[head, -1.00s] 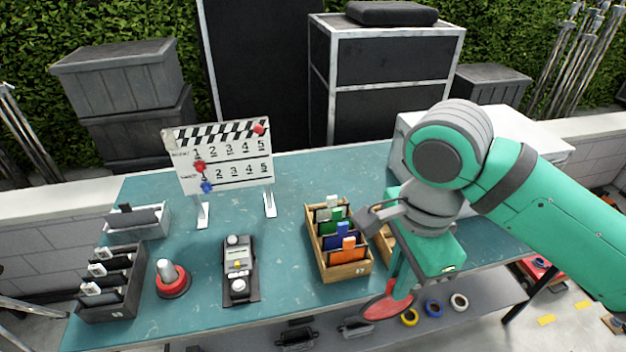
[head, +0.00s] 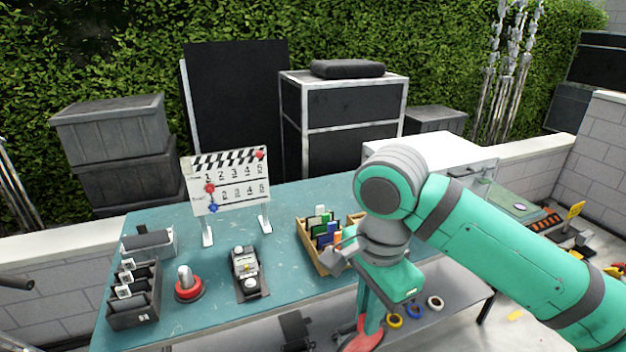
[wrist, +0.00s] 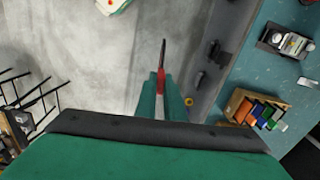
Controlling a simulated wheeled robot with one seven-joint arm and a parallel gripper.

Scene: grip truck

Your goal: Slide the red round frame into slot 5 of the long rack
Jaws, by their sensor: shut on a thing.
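My gripper (head: 369,312) is shut on the red round frame (head: 362,338), low in the head view, in front of the table's near edge. In the wrist view the red frame (wrist: 163,54) shows nearly edge-on between the fingers (wrist: 160,98), above the floor. A wooden rack (head: 308,254) with several coloured upright pieces stands on the table, left of my gripper and apart from it. It also shows in the wrist view (wrist: 233,101). My arm hides part of a second wooden rack (head: 355,217) beside it. I cannot read any slot numbers.
The teal table (head: 215,309) also bears a black rack (head: 131,317), a red-based button (head: 188,287), a grey device (head: 245,275) and a clapperboard (head: 228,182). Coloured tape rings (head: 414,309) lie on a lower shelf. Open floor lies below my gripper.

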